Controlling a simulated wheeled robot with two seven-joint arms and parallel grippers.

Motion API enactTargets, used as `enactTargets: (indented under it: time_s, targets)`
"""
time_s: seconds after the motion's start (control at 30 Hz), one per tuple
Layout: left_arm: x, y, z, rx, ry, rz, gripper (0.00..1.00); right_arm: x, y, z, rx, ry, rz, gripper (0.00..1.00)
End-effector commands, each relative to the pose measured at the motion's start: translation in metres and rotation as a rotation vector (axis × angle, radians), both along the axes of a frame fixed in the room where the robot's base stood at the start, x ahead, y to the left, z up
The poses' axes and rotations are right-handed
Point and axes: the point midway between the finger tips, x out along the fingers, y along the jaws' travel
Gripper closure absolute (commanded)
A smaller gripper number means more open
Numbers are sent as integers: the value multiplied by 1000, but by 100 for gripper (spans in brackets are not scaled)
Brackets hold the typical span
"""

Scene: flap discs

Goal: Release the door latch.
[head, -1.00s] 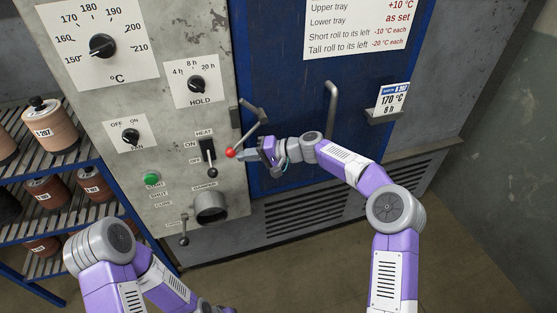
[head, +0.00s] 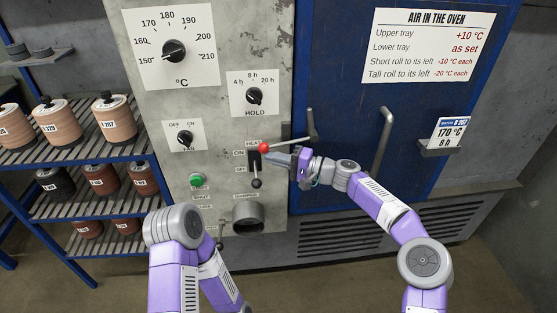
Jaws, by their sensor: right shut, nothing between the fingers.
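The door latch is a bent grey metal lever (head: 295,142) with a red ball knob (head: 264,147). It sits at the left edge of the blue oven door (head: 349,98). Its rod runs almost level, with the knob at the left, over the grey panel just above the heat switch. A short bent end rises at its right. My right gripper (head: 279,155) is shut and empty, its fingertips just below the rod, close to the knob; I cannot tell whether they touch. My left arm shows at the bottom, but its gripper is out of view.
The grey control panel (head: 215,97) carries dials, the heat switch (head: 255,167), a green button (head: 196,180) and a damper pipe (head: 248,215). A fixed door handle (head: 383,145) and a card holder (head: 440,147) stand right of the latch. A rack (head: 95,157) with rolls stands left.

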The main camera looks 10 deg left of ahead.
Motion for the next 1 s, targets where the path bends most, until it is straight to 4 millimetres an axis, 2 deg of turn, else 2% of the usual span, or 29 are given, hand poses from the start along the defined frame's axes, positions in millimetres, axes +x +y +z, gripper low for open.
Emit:
enactTargets:
  time_s: [0.53, 0.77, 0.9, 1.0]
  targets:
    - [0, 0, -1, 0, 0, 0, 57, 0, 0, 0, 0, -1, 0, 100]
    - [0, 0, -19, 0, 0, 0, 57, -1, -5, -20, -1, 0, 2, 100]
    - [0, 0, -38, 0, 0, 0, 57, -3, -12, -42, -1, 0, 6, 100]
    - [0, 0, -28, 0, 1, 1, 57, -5, -37, -41, -2, 3, 3, 100]
